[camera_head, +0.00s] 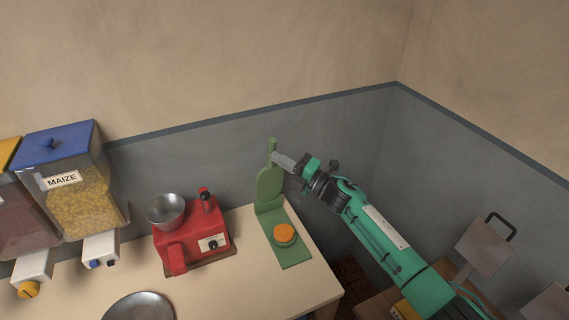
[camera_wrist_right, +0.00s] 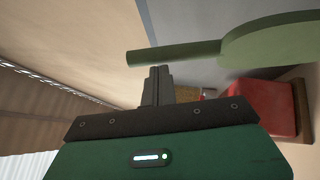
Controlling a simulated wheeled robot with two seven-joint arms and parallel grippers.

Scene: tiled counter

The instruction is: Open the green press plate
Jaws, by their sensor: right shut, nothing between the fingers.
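The green press stands at the counter's right end. Its upper plate (camera_head: 270,183) is raised upright at the back, with its handle pointing up. An orange round piece (camera_head: 285,232) sits on the flat green base (camera_head: 294,255). My right gripper (camera_head: 274,157) is shut and empty, its fingertips beside the raised handle; I cannot tell whether they touch. In the right wrist view the shut fingers (camera_wrist_right: 154,72) are just below the green handle (camera_wrist_right: 168,54), and the plate (camera_wrist_right: 275,43) extends to the right. My left gripper is not in view.
A red machine (camera_head: 193,240) with a metal bowl (camera_head: 166,210) stands left of the press. A maize dispenser (camera_head: 78,185) is farther left, and a metal plate (camera_head: 140,307) lies in front. Grey walls meet in a corner behind my right arm.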

